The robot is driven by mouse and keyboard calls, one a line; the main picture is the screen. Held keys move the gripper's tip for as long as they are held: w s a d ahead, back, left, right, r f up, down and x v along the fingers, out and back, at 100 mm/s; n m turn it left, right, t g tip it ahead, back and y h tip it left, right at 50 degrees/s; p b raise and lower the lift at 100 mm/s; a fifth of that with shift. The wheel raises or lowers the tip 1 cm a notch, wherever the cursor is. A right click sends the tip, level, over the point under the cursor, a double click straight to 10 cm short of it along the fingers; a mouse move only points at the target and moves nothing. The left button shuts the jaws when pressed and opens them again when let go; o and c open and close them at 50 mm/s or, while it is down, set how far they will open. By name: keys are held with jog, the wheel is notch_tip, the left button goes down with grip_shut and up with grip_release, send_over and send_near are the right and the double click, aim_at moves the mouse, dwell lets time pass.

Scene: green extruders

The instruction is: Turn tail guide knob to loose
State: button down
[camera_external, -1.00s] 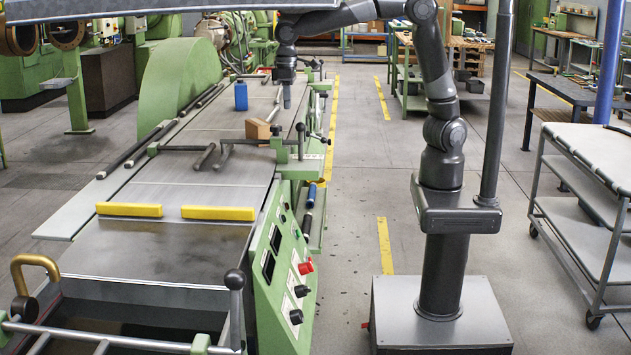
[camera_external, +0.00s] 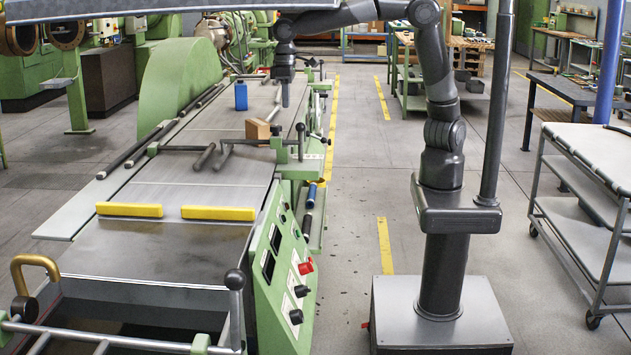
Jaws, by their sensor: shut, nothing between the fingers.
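My gripper (camera_external: 285,99) points straight down at the far right side of the machine table (camera_external: 165,168). It is shut and holds nothing. It is small in the picture, and I cannot tell whether its tips touch anything. A dark ball-topped lever (camera_external: 300,128) stands on the right edge of the table, nearer the camera than the gripper. Small dark knobs and handles (camera_external: 323,97) sit along the right edge, just right of the gripper. I cannot tell which of these is the tail guide knob or how it is turned.
A blue bottle (camera_external: 241,97) and a brown block (camera_external: 257,129) stand on the table left of the gripper. Dark bars (camera_external: 196,147) cross the table. Two yellow bars (camera_external: 217,213) lie nearer. A control panel (camera_external: 287,268) fronts the machine. The aisle floor is clear.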

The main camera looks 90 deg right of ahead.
jog(key=shift+f, duration=3.45)
jog(key=shift+w, duration=0.25)
jog(key=shift+d, duration=0.3)
jog(key=shift+s+r, duration=0.15)
jog(key=shift+s, duration=0.2)
jog(key=shift+r, duration=2.9)
